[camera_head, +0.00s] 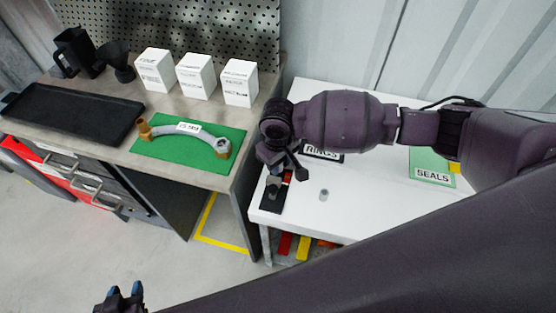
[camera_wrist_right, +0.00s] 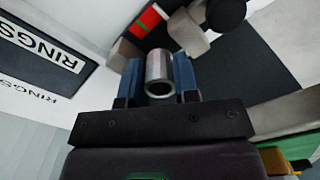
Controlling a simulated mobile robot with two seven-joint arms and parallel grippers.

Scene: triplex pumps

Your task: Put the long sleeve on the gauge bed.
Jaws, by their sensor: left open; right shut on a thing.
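My right gripper (camera_wrist_right: 158,80) is shut on a metal tube, the long sleeve (camera_wrist_right: 158,70), with its open end facing the wrist camera. In the head view this gripper (camera_head: 277,168) is over the gauge, and the sleeve is hard to make out there. The gauge has a black base (camera_head: 268,205) at the white table's left end. The wrist view shows its grey blocks (camera_wrist_right: 186,32), a red and green strip (camera_wrist_right: 146,22) and a round black knob (camera_wrist_right: 225,13) just beyond the sleeve. Contact with the bed cannot be told. My left gripper (camera_head: 122,297) is open and empty, low at the left.
A small grey sleeve (camera_head: 323,194) stands on the white table (camera_head: 345,215), right of the gauge. RINGS (camera_head: 322,153) and SEALS (camera_head: 432,170) labels lie behind. The workbench at left holds a green mat (camera_head: 160,151) with a curved part, white boxes (camera_head: 195,76) and a black tray (camera_head: 70,112).

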